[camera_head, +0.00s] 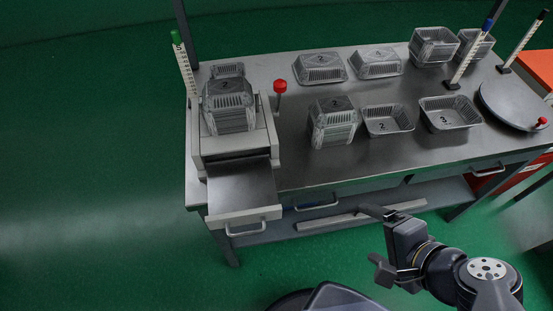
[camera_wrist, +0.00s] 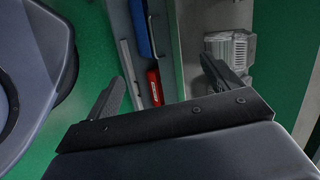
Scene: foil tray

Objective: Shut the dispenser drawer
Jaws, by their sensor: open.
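The dispenser (camera_head: 197,130) stands at the left end of the metal table. Its drawer (camera_head: 240,190) is pulled out towards the front, with a flat grey bottom and a pale front panel bearing a handle (camera_head: 246,231). The drawer looks empty. A stack of foil trays marked 2 (camera_head: 228,107) sits in the dispenser above it. My gripper (camera_head: 374,236) is in front of the table, right of the drawer and apart from it. In the wrist view its two fingers (camera_wrist: 162,92) are spread wide with nothing between them.
On the table are several foil trays (camera_head: 387,121), a red-topped post (camera_head: 279,88) beside the dispenser, and a round plate (camera_head: 515,105) at the right. Table drawers with handles (camera_head: 317,206) lie below the top. Green floor (camera_head: 90,200) is free at the left.

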